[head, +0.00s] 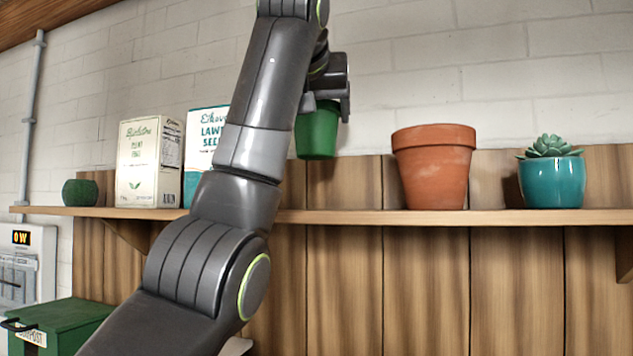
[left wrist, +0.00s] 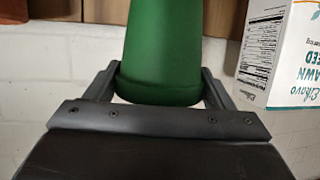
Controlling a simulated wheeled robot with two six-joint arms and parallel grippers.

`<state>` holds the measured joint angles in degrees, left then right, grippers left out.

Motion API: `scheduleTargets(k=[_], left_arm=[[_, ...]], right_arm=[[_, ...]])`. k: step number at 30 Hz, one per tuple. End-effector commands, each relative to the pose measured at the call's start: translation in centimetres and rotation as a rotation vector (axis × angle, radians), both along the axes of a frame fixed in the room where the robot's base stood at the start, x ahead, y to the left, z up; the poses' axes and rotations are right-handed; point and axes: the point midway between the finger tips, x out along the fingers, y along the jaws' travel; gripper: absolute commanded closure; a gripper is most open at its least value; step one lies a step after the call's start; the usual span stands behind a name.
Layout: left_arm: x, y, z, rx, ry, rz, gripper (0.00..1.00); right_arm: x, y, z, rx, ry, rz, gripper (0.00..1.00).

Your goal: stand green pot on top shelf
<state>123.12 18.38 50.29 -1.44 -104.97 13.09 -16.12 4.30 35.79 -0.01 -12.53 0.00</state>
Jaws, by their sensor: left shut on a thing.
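The green pot (head: 317,133) hangs upright in my left gripper (head: 330,92), in the head view. Its bottom shows above the level of the wooden shelf (head: 345,217), with a visible gap between. In the left wrist view the green pot (left wrist: 160,45) sits between the two fingers of my left gripper (left wrist: 158,85), shut on its rim end. My left arm hides part of the shelf left of the pot. My right gripper is not in view.
At right are a terracotta pot (head: 434,168) and a teal pot with a succulent (head: 552,182). Between lies free shelf.

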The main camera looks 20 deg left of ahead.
Motion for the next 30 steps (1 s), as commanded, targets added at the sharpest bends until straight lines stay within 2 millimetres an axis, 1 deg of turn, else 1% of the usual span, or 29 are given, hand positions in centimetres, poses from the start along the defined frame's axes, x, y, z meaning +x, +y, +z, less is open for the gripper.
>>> scheduleTargets(k=[1, 4, 6, 8, 11, 16, 19, 24, 30], left_arm=[[0.1, 0.0, -1.0, 0.001, -0.002, -0.001, 0.55], [0.1, 0.0, -2.2, 0.001, -0.001, 0.000, 0.55], [0.1, 0.0, -3.1, 0.001, -0.001, 0.000, 0.55], [0.1, 0.0, -3.6, 0.001, -0.001, 0.000, 0.55], [0.1, 0.0, -4.2, 0.001, -0.001, 0.000, 0.55], [0.1, 0.0, -5.0, 0.001, -0.001, 0.000, 0.55], [0.1, 0.0, -6.0, 0.002, -0.001, -0.002, 0.55], [0.1, 0.0, -7.6, 0.001, -0.001, 0.000, 0.55], [0.0, 0.0, -8.2, 0.000, -0.001, 0.000, 0.55]], right_arm=[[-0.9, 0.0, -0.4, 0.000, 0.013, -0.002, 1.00], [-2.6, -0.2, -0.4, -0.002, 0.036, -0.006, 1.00], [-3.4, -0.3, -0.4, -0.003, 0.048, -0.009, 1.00], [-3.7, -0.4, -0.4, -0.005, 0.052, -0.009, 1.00], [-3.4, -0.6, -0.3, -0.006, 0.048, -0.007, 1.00], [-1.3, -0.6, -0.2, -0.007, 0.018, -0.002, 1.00], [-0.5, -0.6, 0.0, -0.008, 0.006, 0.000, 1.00], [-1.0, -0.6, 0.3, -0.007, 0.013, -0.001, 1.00], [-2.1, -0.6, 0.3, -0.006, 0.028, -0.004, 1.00]])
